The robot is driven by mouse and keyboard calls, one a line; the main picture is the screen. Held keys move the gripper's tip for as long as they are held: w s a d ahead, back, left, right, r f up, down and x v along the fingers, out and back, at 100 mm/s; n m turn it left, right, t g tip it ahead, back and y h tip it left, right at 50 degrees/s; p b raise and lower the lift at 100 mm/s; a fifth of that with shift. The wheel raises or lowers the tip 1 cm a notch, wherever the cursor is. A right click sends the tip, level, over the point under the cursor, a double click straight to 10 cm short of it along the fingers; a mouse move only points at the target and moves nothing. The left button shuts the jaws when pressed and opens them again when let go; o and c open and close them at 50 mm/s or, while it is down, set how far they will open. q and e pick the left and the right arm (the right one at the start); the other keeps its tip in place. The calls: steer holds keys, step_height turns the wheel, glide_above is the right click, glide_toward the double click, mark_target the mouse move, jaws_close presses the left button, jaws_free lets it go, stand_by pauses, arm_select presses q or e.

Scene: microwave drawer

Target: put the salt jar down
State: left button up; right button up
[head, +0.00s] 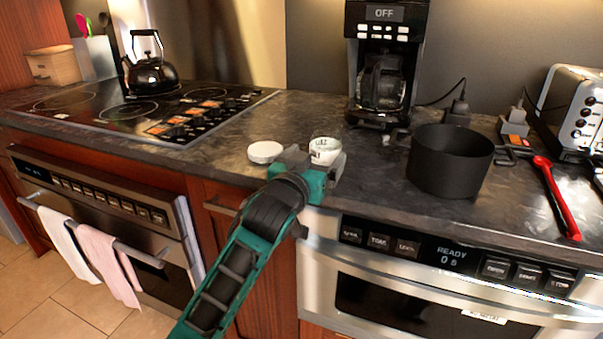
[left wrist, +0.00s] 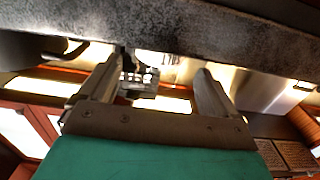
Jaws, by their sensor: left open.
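The salt jar (head: 325,145) is a small white jar with dark lettering. In the head view it is upright on the dark countertop near its front edge. My left gripper (head: 322,163) is open at the jar, its fingers around or just in front of the jar's lower part, which they partly hide. I cannot tell whether a finger touches it. A round white lid (head: 265,151) lies on the counter just left of the gripper. In the left wrist view my left gripper (left wrist: 160,68) shows its two fingers spread apart. My right gripper is not in view.
A black pot (head: 449,165) stands to the right, with a red-handled utensil (head: 548,185) beyond it. The coffee maker (head: 385,70) stands behind. The cooktop (head: 150,110) with a kettle (head: 150,72) is at left. The counter (head: 235,130) between cooktop and lid is clear.

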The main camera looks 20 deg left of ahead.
arm_select(q)
steer(key=s, duration=0.7)
steer(key=s+d+f+m+g+h, duration=0.1)
steer(key=s+f+g, duration=0.2)
steer(key=s+f, duration=0.7)
steer(key=s+d+f+m+g+h, duration=0.1)
steer(key=s+f+g, duration=0.3)
steer(key=s+f, duration=0.6)
step_height(320, 180, down, 7)
steer(key=shift+s+d+f+p, duration=0.2)
steer(key=shift+s+d+p, duration=0.1)
steer(key=shift+d, duration=0.15)
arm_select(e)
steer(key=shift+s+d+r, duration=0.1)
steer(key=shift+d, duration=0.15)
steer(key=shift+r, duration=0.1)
